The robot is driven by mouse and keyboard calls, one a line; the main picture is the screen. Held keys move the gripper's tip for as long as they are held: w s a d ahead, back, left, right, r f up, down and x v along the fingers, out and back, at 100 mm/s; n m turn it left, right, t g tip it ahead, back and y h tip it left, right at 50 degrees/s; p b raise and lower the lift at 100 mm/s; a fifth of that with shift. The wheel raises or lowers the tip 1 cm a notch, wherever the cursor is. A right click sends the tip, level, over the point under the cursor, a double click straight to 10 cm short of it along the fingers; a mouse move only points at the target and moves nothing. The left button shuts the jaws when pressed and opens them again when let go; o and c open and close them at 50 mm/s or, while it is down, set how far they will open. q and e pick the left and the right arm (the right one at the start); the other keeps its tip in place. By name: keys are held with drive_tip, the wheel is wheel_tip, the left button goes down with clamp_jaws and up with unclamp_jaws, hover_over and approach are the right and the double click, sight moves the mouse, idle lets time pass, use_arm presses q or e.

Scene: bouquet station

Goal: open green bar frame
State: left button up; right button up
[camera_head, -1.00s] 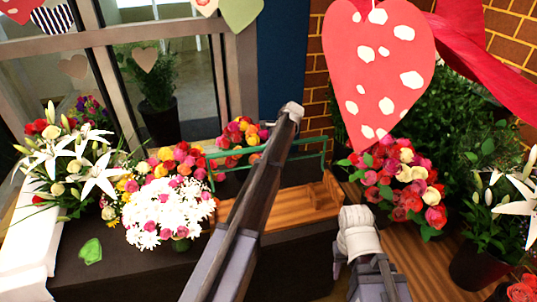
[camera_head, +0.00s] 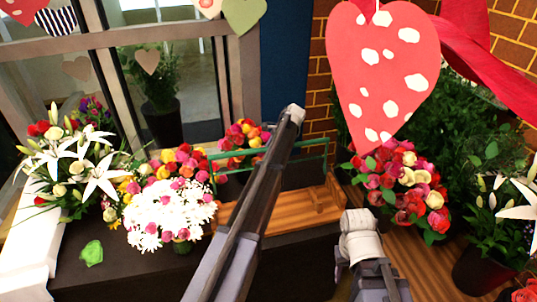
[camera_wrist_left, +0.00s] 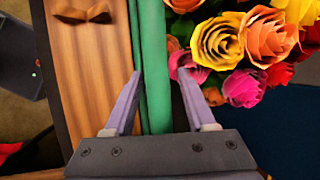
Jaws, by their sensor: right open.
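The green bar frame (camera_head: 305,159) stands at the wooden tray or crate (camera_head: 290,210) behind the white flowers. Its thin bars run left to right, and my left arm hides part of it. In the left wrist view a green bar (camera_wrist_left: 155,62) runs between the two spread fingers of my left gripper (camera_wrist_left: 159,72). My left gripper is open around the bar. My right gripper (camera_head: 360,228) is open, low right of the crate, holding nothing visible.
White flowers (camera_head: 165,210) and roses (camera_head: 238,136) crowd the frame's left side. More roses (camera_head: 410,185) and leafy plants stand right. A red spotted heart (camera_head: 382,65) hangs above. Orange and yellow roses (camera_wrist_left: 245,40) are close beside my left gripper.

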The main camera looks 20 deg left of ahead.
use_arm(q)
drive_tip(key=shift+d+r, duration=0.1)
drive_tip(key=shift+r, duration=0.1)
drive_tip(key=p+v, duration=0.7)
drive_tip(key=shift+d+r, duration=0.1)
drive_tip(key=shift+r, duration=0.15)
drive_tip(key=shift+f, duration=0.1)
idle(0.3)
